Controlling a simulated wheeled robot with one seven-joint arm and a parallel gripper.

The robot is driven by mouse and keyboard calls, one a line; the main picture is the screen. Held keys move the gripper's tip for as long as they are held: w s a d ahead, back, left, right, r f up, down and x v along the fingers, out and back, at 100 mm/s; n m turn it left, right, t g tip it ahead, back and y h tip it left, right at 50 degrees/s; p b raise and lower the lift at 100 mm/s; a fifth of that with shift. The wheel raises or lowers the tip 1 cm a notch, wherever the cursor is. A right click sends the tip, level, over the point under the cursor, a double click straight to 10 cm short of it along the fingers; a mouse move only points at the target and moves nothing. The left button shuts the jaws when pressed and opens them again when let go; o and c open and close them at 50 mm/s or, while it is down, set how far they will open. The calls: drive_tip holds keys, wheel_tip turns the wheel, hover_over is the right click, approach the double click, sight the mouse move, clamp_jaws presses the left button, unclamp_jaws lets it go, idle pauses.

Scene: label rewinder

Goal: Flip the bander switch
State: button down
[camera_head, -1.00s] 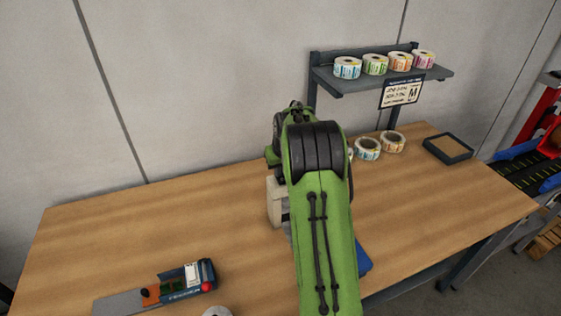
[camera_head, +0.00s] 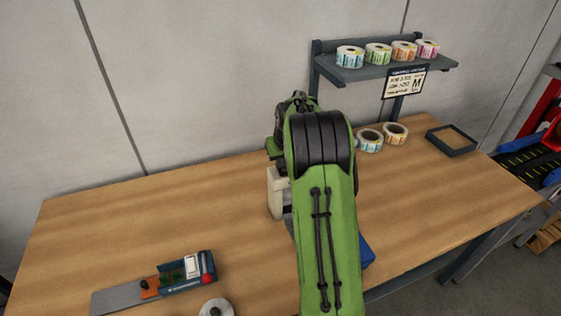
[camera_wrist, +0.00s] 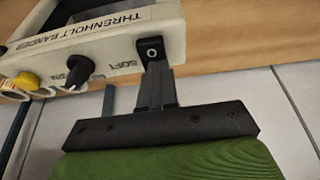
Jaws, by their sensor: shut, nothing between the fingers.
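The cream bander (camera_wrist: 100,35), lettered "THRENHOLT BANDER", fills the upper left of the wrist view. A black switch plate (camera_wrist: 152,51) with a small pale ring sits at the right end of its panel. My gripper (camera_wrist: 155,72) is shut and empty, its grey fingertips right at the lower edge of that plate. I cannot tell whether they touch it, or which way the switch is set. In the head view a cream part of the bander (camera_head: 275,193) shows left of my green arm, which hides the rest and my gripper.
On the panel are a black knob (camera_wrist: 77,73) and a yellow button (camera_wrist: 26,81). A label device with a red knob (camera_head: 178,276) and a white roll (camera_head: 215,308) lie front left. A shelf (camera_head: 385,70) holds several label rolls. A dark tray (camera_head: 452,150) stands right.

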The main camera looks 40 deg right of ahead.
sight(282, 171)
drive_tip(key=shift+s+a+f, duration=0.15)
drive_tip(key=shift+s+f, duration=0.45)
drive_tip(key=shift+f, duration=0.05)
drive_tip(key=shift+r, duration=0.15)
wheel_tip(282, 171, up, 5)
drive_tip(key=p, duration=0.3)
drive_tip(key=shift+w+r, duration=0.1)
drive_tip(key=shift+w, duration=0.05)
drive_tip(key=v, duration=0.9)
drive_tip(key=shift+r, duration=0.35)
